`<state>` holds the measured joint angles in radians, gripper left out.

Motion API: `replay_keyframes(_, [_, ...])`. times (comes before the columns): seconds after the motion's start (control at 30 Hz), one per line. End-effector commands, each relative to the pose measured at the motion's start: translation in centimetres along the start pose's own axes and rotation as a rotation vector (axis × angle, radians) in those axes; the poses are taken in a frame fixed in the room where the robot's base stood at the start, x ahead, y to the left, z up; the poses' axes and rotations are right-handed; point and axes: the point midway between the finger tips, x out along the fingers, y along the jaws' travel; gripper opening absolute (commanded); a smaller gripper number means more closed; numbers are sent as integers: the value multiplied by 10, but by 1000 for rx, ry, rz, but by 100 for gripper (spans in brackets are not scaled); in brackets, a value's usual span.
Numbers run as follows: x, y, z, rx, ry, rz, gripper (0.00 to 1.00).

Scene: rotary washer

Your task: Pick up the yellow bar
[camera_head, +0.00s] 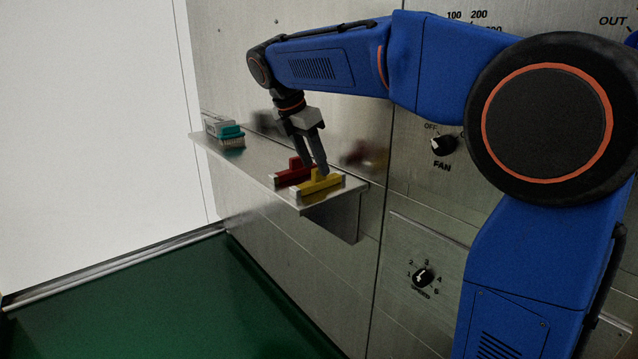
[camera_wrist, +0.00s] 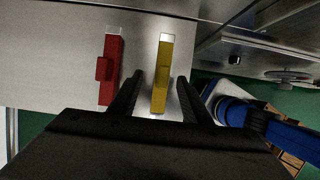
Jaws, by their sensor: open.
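The yellow bar (camera_head: 319,186) lies on the metal shelf near its right end, with a raised block on its middle and pale ends. It also shows in the wrist view (camera_wrist: 162,75), lengthwise between the two fingers. My gripper (camera_head: 318,168) is open and points down at the bar. In the wrist view my gripper (camera_wrist: 160,85) has one dark finger on each side of the bar, with gaps visible. I cannot tell how far down the fingertips reach. A similar red bar (camera_wrist: 110,70) lies just left of the left finger; in the head view the red bar (camera_head: 290,174) is behind the yellow one.
The shelf (camera_head: 245,163) juts from a metal wall panel. A teal and grey brush-like item (camera_head: 231,136) stands at its far end. A fan knob (camera_head: 443,145) and a numbered knob (camera_head: 423,278) are on the panel. The shelf's middle is clear.

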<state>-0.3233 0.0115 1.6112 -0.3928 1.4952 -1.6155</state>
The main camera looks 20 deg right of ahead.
Motion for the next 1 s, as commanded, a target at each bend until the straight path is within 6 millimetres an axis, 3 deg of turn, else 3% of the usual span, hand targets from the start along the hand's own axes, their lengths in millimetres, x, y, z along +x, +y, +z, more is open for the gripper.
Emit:
replay_keyframes(0.27, [35,-5,-1,0,0,-3,44])
replay_keyframes(0.57, [40,-5,-1,0,0,-1,44])
replay_keyframes(0.6, [40,-5,-1,0,0,-1,41])
replay_keyframes(0.77, [40,-5,-1,0,0,-1,3])
replay_keyframes(1.0, [40,-5,-1,1,0,-1,0])
